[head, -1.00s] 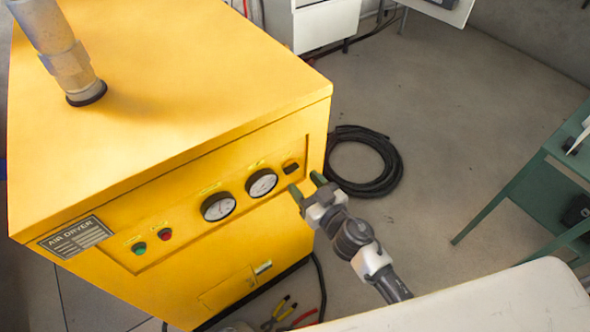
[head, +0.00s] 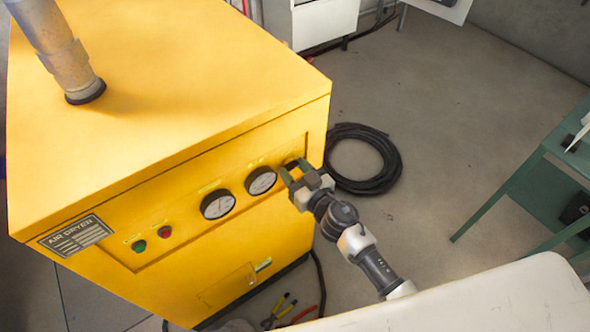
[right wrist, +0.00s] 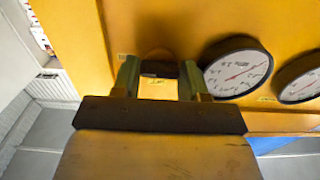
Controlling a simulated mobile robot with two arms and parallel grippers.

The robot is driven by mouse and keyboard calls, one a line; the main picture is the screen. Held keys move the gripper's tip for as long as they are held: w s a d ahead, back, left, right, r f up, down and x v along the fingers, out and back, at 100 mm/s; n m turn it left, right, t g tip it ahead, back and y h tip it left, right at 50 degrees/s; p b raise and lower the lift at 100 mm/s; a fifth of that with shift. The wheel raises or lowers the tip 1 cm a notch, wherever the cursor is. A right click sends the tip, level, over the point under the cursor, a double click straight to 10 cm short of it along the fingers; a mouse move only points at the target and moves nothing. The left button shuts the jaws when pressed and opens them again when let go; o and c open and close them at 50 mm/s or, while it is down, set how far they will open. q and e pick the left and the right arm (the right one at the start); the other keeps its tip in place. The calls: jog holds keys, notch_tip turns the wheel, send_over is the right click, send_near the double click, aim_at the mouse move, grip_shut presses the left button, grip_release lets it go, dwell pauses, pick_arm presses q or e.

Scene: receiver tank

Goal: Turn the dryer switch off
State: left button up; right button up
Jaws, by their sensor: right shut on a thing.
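The yellow air dryer (head: 150,110) stands at the left of the head view. Its front panel has a small dark switch at the right end, beside the two gauges. In the right wrist view the switch (right wrist: 158,69) sits between my green fingertips. My right gripper (head: 293,168) is at the switch and shut on it, hiding most of it in the head view. Which way the switch is turned is not clear. My left gripper is not in view.
Two round gauges (head: 261,181) sit just left of the gripper. Green (head: 138,246) and red (head: 165,232) buttons are further left. A coiled black hose (head: 390,165) lies on the floor at right. A green table (head: 530,185) stands at far right.

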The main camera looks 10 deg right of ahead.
jog(key=n, duration=0.4)
jog(key=shift+n, duration=0.4)
jog(key=n, duration=0.4)
jog(key=shift+n, duration=0.3)
jog(key=n+b, duration=0.1)
jog(key=n, duration=0.3)
jog(key=shift+n, duration=2.3)
jog(key=o, duration=0.6)
jog(key=shift+o, duration=0.2)
jog(key=shift+s, duration=0.1)
